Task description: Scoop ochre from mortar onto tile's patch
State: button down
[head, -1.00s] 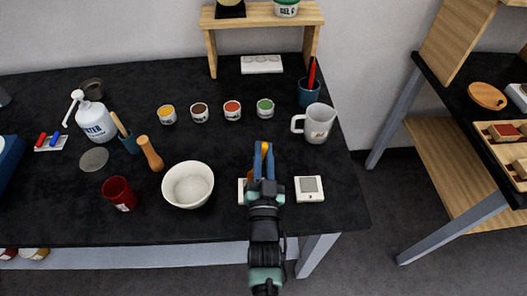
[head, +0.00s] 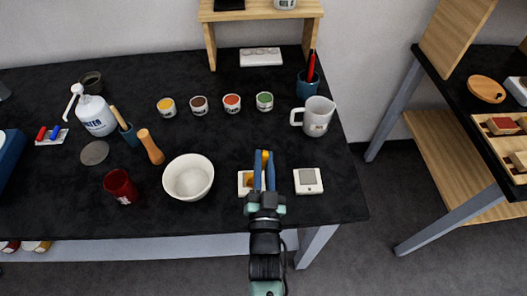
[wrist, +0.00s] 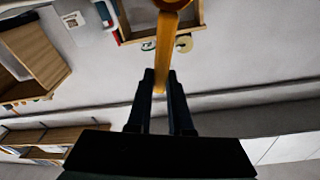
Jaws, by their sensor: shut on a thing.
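My gripper (head: 264,160) is shut on a yellow-orange tool (wrist: 168,40). In the head view only the tool's small orange end (head: 265,157) shows between the blue fingers. Which end of the tool this is cannot be told. The gripper is over the front of the black table, right of a white bowl (head: 188,176) that looks like the mortar. No ochre shows clearly in the bowl. A white tile (head: 241,189) with an orange-brown patch lies behind the fingers' left side, partly hidden. Another white tile (head: 308,189) with a grey patch lies to the right.
Several small paint pots (head: 232,104) line the middle. A white jug (head: 316,117) stands behind the grey-patched tile. Bare tabletop lies between the pots and the tiles.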

jog(key=shift+f, duration=0.15)
jog(key=shift+w+b, duration=1.45)
jog(key=shift+w, duration=0.45)
notch_tip(320, 180, up, 6)
jog(key=p, duration=0.4)
jog(key=shift+p, duration=0.35)
notch_tip(320, 180, up, 3)
jog(key=shift+r+p, duration=0.1)
jog(key=shift+p, duration=1.1)
